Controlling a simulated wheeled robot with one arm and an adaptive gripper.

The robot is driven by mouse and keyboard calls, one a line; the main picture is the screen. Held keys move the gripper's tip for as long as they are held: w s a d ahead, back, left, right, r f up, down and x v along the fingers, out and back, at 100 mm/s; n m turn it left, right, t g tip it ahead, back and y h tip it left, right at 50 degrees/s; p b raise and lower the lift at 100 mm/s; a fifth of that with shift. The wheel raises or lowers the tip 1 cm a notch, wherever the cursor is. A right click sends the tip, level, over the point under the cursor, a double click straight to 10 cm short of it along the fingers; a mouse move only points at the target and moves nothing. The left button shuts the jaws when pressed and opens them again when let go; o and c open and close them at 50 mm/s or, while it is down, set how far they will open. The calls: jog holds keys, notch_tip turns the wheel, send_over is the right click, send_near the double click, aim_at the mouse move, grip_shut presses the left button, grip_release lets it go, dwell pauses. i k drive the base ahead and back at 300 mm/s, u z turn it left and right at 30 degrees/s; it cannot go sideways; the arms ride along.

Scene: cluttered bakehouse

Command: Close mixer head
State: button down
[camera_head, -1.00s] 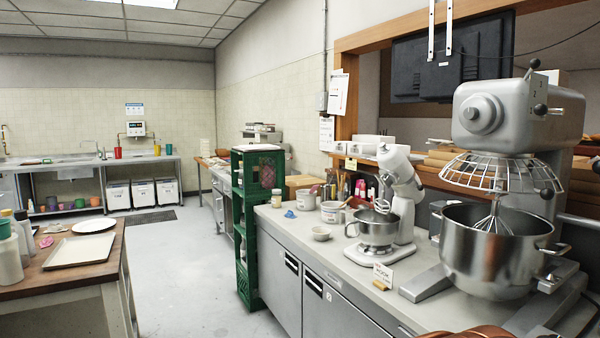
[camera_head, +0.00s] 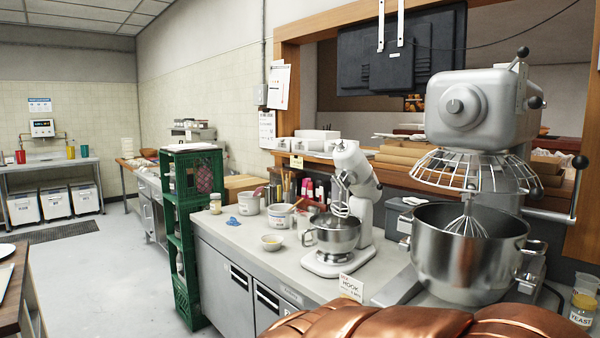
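A white stand mixer (camera_head: 366,205) stands on the grey counter right of centre. Its head (camera_head: 353,163) is tilted up and back, with the beater hanging over its steel bowl (camera_head: 334,236). The bowl sits on the mixer's base. A large grey floor-type mixer (camera_head: 482,112) stands closer on the right, with a wire guard, a whisk and a big steel bowl (camera_head: 468,255). My gripper is not in view. A copper-coloured rounded part, probably mine, shows at the bottom right edge.
The counter (camera_head: 235,240) holds white tubs (camera_head: 280,216), a small bowl (camera_head: 271,242), a blue cloth and a "HOOK" card (camera_head: 351,288) before the mixer. A green crate stack (camera_head: 187,240) stands at the counter's left end.

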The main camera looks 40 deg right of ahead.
aim_at(349, 159)
jog(key=i, duration=3.4)
jog(key=z, duration=2.2)
